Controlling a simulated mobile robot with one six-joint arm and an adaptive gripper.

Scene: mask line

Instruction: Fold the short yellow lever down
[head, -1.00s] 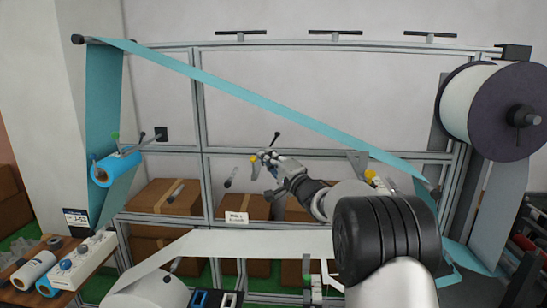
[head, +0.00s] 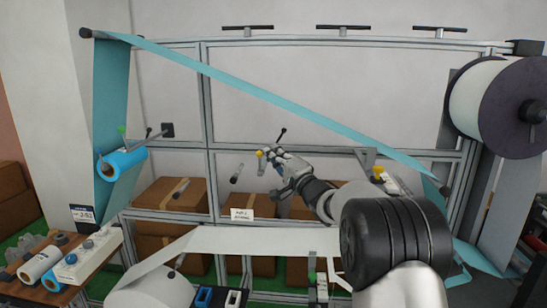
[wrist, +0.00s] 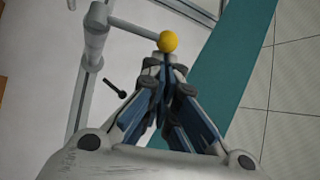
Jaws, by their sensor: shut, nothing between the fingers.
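A yellow knob (head: 260,154) shows just left of my gripper (head: 270,153) in the head view. In the wrist view a round yellow knob (wrist: 168,42) sits on the end of a grey rod (wrist: 138,29), which runs left to a grey upright bracket (wrist: 96,35). My gripper (wrist: 164,64) is shut and empty, its fingertips right beside the knob in that view. I cannot tell whether they touch it. A second yellow part (head: 378,172) is on the frame to the right, partly behind my arm. Which yellow part is the short lever is not clear.
A teal web (head: 270,98) slants down behind and above my gripper, and also shows in the wrist view (wrist: 215,75). A small black-knobbed rod (head: 282,133) stands close by. A white web (head: 255,240) crosses below. A large roll (head: 480,98) is at right.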

